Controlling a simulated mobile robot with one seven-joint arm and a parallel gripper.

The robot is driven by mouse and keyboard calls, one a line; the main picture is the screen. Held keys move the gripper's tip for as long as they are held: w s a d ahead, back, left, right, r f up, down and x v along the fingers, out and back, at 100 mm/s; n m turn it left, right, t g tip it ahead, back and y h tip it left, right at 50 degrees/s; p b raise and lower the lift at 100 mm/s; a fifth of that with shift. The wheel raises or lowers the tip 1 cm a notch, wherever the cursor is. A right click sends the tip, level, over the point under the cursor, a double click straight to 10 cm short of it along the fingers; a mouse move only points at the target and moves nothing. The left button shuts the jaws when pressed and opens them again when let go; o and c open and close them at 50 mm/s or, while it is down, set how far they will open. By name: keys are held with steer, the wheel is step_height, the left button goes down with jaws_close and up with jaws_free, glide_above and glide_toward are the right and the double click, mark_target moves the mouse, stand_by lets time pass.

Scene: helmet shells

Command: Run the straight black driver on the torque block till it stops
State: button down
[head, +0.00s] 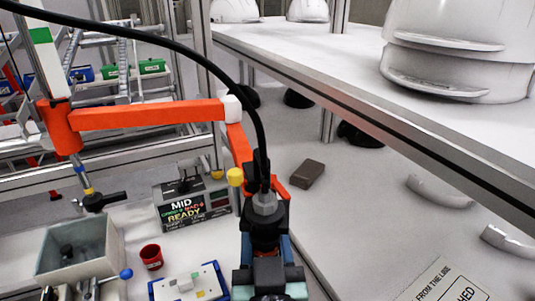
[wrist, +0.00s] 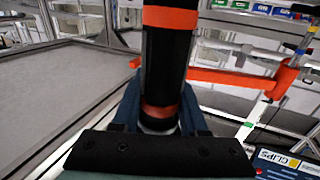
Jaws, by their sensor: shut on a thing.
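The straight black driver (head: 264,228) stands upright in my gripper (head: 266,252) in the head view, with a thick black cable rising from its top. In the wrist view the driver (wrist: 166,65) is a black cylinder with orange bands, between the two dark blue fingers of my gripper (wrist: 160,118). The gripper is shut on it. A dark box with a display reading "MID" and "READY" (head: 196,210), which looks like the torque block, stands left of and behind the driver. The driver's lower end is hidden, so I cannot tell whether it touches anything.
An orange jointed arm (head: 150,115) reaches behind the driver. A grey bin (head: 82,248), red cup (head: 151,257) and blue-edged tray (head: 190,285) stand on the bench. A shelf with white helmet shells (head: 455,55) is at right.

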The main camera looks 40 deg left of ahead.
steer(key=shift+f, duration=0.5)
stand_by(0.8)
steer(key=shift+r, duration=0.1)
step_height(320, 180, up, 6)
steer(key=p, duration=0.4)
steer(key=shift+p, duration=0.3)
